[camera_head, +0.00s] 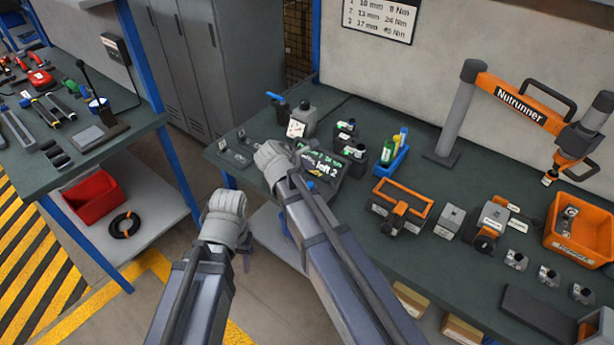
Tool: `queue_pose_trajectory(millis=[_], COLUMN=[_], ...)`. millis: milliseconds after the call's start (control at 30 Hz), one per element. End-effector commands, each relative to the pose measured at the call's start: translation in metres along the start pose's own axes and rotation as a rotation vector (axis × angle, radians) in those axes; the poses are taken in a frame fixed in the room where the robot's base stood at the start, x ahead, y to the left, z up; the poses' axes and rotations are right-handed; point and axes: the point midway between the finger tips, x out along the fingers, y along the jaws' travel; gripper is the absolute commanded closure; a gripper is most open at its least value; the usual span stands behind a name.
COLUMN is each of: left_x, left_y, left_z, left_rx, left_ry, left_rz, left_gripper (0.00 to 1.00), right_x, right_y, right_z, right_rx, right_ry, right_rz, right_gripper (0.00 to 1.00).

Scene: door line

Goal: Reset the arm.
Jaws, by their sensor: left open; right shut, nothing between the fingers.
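My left arm (193,300) comes up from the bottom of the head view. Its gripper (229,218) is open, over the floor gap in front of the right bench, and its fingers are mostly hidden behind the wrist. My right arm (340,265) reaches up and left over the right bench. Its gripper (272,160) is shut and empty near the bench's left end. It is just left of a dark box labelled "left 2" (322,168), which the arm partly covers. I cannot tell whether they touch.
The left bench (95,150) carries tools; a red bin (95,195) sits below. Grey lockers (195,60) stand behind.

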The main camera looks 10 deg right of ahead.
Motion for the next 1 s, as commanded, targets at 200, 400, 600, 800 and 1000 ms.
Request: queue_pose_trajectory(millis=[200,400,600,800,1000], left_x=[0.000,0.000,0.000,0.000,0.000], left_y=[0.000,0.000,0.000,0.000,0.000], left_z=[0.000,0.000,0.000,0.000,0.000], left_rx=[0.000,0.000,0.000,0.000,0.000], left_ry=[0.000,0.000,0.000,0.000,0.000], left_rz=[0.000,0.000,0.000,0.000,0.000], left_gripper=[0.51,0.51,0.51,0.51,0.51], right_x=[-0.001,-0.026,-0.075,-0.118,-0.134], right_y=[-0.002,-0.057,-0.143,-0.200,-0.217], right_z=[-0.001,-0.026,-0.066,-0.089,-0.096], right_rx=[0.011,0.301,0.749,1.025,1.117], right_ry=[0.004,0.087,0.136,0.086,0.047], right_rz=[-0.005,-0.148,-0.451,-0.695,-0.784], right_gripper=[1.00,1.00,1.00,1.00,1.00])
